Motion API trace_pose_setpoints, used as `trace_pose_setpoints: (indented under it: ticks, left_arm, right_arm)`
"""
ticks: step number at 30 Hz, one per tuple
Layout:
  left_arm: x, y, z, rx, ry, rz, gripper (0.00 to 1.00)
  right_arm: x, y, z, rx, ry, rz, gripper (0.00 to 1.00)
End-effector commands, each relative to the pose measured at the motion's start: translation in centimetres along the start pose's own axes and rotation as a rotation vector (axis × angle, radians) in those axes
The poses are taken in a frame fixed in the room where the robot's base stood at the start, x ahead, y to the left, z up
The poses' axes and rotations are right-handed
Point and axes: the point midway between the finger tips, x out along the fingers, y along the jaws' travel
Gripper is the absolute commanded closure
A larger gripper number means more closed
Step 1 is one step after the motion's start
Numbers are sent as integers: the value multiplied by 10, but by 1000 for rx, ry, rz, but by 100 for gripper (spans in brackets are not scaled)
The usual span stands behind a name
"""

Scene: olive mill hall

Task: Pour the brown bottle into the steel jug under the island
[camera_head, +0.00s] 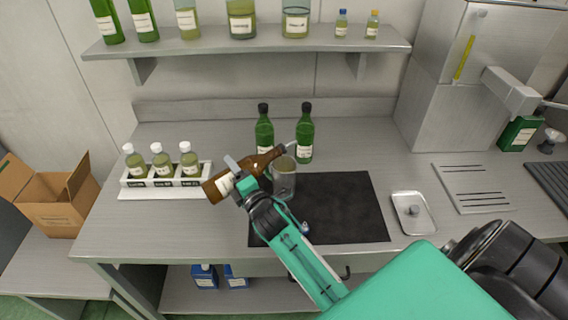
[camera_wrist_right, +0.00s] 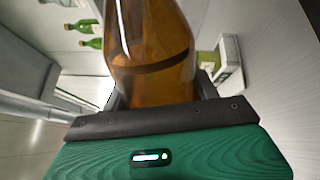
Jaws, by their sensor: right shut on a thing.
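My right gripper (camera_head: 243,180) is shut on the brown bottle (camera_head: 222,184), around its body. The bottle is tilted, its base at the lower left and its neck up to the right. In the right wrist view the bottle's amber body (camera_wrist_right: 155,60) fills the middle, with a dark band across it. No stream shows. My left gripper is out of view.
Two green bottles (camera_head: 305,135) stand just behind the jug. A white rack (camera_head: 205,180) with small bottles is left of the brown bottle. A steel tray (camera_head: 412,213) lies right of the mat. A shelf (camera_head: 240,45) with bottles hangs above. Blue containers (camera_head: 205,277) stand below the worktop.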

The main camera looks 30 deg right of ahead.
Motion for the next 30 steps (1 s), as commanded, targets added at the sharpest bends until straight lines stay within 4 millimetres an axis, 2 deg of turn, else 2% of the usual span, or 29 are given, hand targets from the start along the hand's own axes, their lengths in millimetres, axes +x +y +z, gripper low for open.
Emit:
trace_pose_setpoints:
  ticks: [30]
  left_arm:
    - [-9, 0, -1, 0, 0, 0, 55]
  right_arm:
    - [1, 12, 3, 64, -4, 5, 90]
